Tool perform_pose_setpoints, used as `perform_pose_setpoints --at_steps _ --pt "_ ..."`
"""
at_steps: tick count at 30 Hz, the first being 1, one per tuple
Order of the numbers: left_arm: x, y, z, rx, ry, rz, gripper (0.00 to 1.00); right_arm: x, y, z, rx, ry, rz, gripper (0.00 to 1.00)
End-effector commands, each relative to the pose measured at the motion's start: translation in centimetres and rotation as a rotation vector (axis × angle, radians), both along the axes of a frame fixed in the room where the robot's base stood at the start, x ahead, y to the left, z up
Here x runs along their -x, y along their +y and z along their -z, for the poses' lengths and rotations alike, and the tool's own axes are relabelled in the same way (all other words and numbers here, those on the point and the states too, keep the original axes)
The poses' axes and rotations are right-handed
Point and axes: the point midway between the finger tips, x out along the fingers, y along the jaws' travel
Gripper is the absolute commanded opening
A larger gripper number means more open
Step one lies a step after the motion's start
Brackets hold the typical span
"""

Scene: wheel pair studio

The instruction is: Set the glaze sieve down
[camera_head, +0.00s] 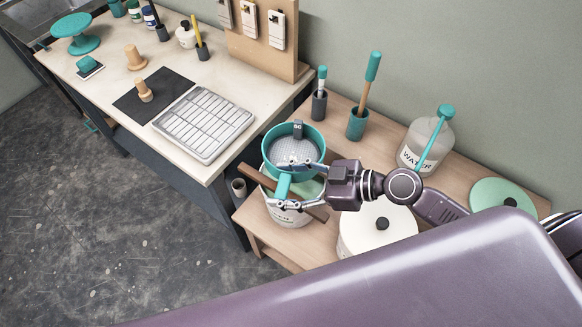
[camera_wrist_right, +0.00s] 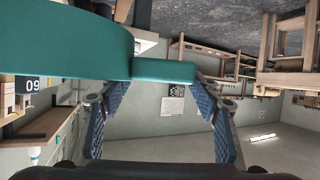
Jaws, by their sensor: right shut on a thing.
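The glaze sieve (camera_head: 292,149) is a teal ring with a grey mesh, a dark numbered tag on its far rim and a short teal handle. My right gripper (camera_head: 277,184) is shut on the handle, one finger on each side. In the right wrist view the teal handle (camera_wrist_right: 163,71) lies between the blue finger pads, and the sieve wall (camera_wrist_right: 65,45) fills the upper left. Below the sieve is a white bucket (camera_head: 289,216), with a brown wooden slat (camera_head: 315,210) across its top. I cannot tell whether the sieve touches the slat. My left gripper is not in view.
A white lidded bucket (camera_head: 375,232) stands right of the sieve on the wooden bench (camera_head: 263,232). Behind are a water jug (camera_head: 428,150), a teal brush pot (camera_head: 357,124) and a green disc (camera_head: 502,196). The pale worktable (camera_head: 195,75) at left carries a white palette (camera_head: 204,122).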

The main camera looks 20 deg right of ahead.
Motion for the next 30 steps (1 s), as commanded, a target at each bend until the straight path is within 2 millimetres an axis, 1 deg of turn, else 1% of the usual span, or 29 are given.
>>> perform_pose_setpoints --at_steps 1,3,7,11,16,21,30 --pt "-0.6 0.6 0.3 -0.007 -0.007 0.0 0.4 -0.1 0.0 0.4 0.0 -0.003 0.001 0.18" --pt "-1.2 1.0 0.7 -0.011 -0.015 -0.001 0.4 0.0 0.0 1.0 0.0 -0.003 0.001 0.18" --pt "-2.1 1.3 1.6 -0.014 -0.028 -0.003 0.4 -0.1 0.0 2.5 0.001 -0.002 0.001 0.18" --pt "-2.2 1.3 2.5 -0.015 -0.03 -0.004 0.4 -0.1 0.0 3.9 -0.001 -0.001 0.002 0.18" --pt "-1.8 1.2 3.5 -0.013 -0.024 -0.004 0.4 -0.1 0.0 5.5 -0.001 -0.001 0.002 0.18" --pt "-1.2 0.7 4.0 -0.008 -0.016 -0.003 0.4 -0.1 0.0 6.4 0.0 -0.002 0.001 0.18" --pt "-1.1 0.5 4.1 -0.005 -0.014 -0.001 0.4 -0.1 0.0 6.6 0.001 -0.002 0.001 0.18"
